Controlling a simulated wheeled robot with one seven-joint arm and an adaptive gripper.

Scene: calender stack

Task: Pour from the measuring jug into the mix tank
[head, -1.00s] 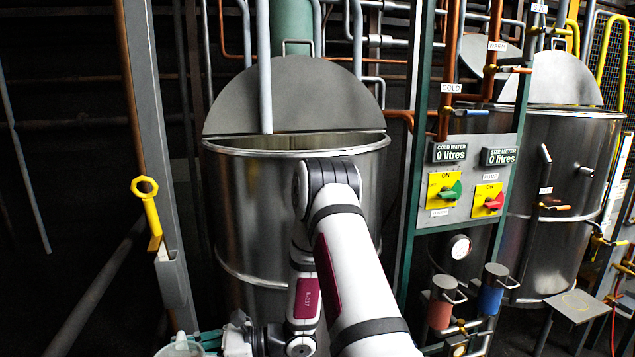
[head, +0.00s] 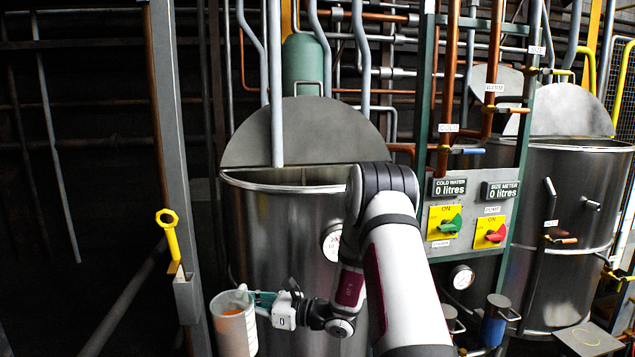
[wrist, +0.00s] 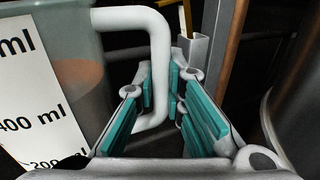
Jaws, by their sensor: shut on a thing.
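The measuring jug (head: 233,328) is a pale translucent vessel with orange-brown contents, at the lower left of the head view. It looks roughly upright, low in front of the tank's left side and below its rim. In the wrist view the jug (wrist: 75,75) shows its ml scale and white handle. My gripper (head: 262,299) is shut on the jug's handle, its teal pads (wrist: 170,100) on either side of it. The mix tank, which I take to be the steel tank (head: 290,240) in the middle, has its half lid raised and the front of its top open.
A grey post (head: 172,150) with a yellow wrench-like tool (head: 169,240) stands left of the tank. A control panel (head: 470,215) with pipes and valves stands to the right, then a second steel tank (head: 560,230). A small stool (head: 590,340) is at lower right.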

